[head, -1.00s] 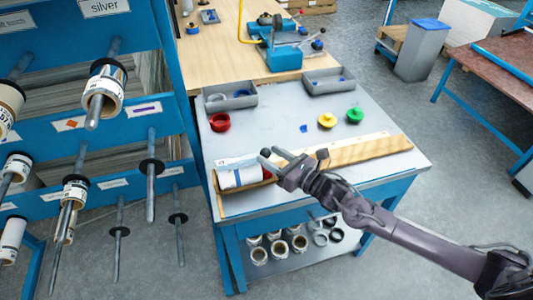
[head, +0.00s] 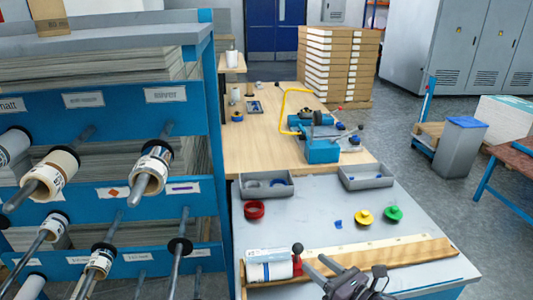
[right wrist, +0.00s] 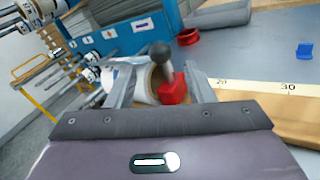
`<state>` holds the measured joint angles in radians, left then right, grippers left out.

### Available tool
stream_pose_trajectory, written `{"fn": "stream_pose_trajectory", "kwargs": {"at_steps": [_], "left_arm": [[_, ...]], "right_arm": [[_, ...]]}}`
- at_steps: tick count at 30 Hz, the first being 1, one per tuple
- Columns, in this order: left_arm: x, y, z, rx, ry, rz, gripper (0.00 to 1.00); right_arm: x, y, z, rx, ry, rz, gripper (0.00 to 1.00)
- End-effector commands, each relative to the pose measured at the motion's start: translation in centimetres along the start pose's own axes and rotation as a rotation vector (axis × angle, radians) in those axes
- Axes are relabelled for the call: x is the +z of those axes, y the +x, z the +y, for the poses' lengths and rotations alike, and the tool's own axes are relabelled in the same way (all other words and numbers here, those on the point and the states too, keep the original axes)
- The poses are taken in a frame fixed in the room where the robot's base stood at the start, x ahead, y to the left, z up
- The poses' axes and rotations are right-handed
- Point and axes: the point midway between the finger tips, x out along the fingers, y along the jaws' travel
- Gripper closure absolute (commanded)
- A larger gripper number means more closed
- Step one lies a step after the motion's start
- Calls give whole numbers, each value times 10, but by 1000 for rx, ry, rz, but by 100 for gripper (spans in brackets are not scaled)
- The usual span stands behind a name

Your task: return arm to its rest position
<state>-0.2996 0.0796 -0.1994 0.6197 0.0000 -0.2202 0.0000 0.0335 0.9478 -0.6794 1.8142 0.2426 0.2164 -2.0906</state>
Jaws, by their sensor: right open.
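My right gripper (head: 317,265) is at the front of the grey worktable (head: 325,212), just right of a white roll (head: 268,268). Its two fingers (right wrist: 160,90) are apart in the right wrist view, with nothing clamped between them. A dark ball knob (head: 298,248) on a red block (right wrist: 173,92) stands at the roll's right end. In the wrist view the knob and block appear beyond and between the fingertips; whether they touch cannot be told. My left gripper is not in view.
A wooden rail with a ruler (head: 390,258) runs along the table front. A red ring (head: 254,210), yellow knob (head: 364,217), green knob (head: 393,214) and two grey trays (head: 266,185) lie behind. A blue roll rack (head: 110,190) stands close on the left.

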Motion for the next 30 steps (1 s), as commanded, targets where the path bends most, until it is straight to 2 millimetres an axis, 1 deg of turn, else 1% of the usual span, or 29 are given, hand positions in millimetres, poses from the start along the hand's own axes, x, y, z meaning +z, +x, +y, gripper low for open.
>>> {"fn": "stream_pose_trajectory", "kwargs": {"at_steps": [2, 4, 5, 6, 8, 9, 11, 12, 14, 15, 18, 21, 24, 30], "left_arm": [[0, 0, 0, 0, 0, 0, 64], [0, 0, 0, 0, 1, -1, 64], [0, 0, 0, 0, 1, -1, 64], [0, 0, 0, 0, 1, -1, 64], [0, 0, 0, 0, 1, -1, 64], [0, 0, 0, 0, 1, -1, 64], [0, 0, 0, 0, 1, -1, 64], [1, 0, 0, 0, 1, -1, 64], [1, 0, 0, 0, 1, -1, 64], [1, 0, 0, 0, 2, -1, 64], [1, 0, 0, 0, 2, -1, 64], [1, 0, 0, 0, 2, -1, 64], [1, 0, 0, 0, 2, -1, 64], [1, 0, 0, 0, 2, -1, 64]], "right_arm": [[-6, 5, 10, -49, 151, 12, 52], [-13, 8, 21, -127, 367, 28, 52], [-16, 9, 25, -171, 479, 34, 52], [-21, 9, 31, -236, 639, 39, 52], [-28, 4, 39, -346, 887, 39, 52], [-32, 0, 43, -424, 1052, 31, 52], [-38, -11, 49, -548, 1292, 8, 52], [-42, -21, 52, -637, 1447, -15, 52], [-47, -37, 56, -773, 1662, -65, 52], [-51, -49, 59, -859, 1786, -103, 52], [-57, -76, 64, -1049, 2021, -207, 52], [-61, -100, 69, -1206, 2186, -314, 52], [-65, -122, 75, -1347, 2310, -425, 52], [-68, -164, 87, -1605, 2479, -672, 52]]}}
